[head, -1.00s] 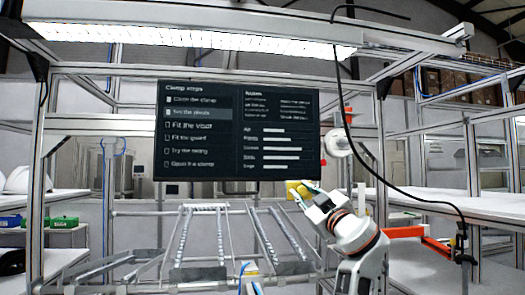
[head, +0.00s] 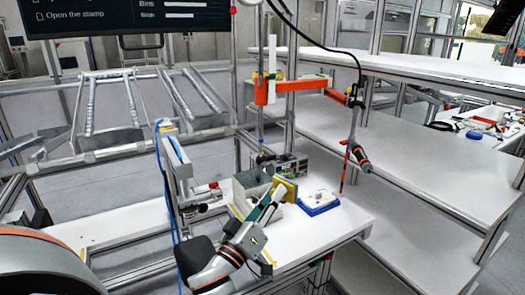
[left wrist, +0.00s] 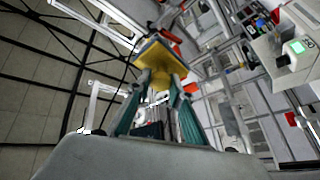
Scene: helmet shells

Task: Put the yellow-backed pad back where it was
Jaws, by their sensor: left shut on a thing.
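The yellow-backed pad (head: 289,187) is in my left gripper (head: 275,198), above the white bench at the middle of the head view. The left wrist view shows the pad's yellow face (left wrist: 160,54) between the two teal fingers of the left gripper (left wrist: 160,88), which are shut on it. In the head view the pad overlaps a grey open-topped bin (head: 246,190); I cannot tell whether they touch. My right gripper is not in view.
A blue tray (head: 322,210) with a white piece on it stands on the white bench (head: 325,235), right of the pad. A grey upright frame (head: 180,180) with a blue cable stands to the left. A tool (head: 358,155) hangs on a black cable at the right.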

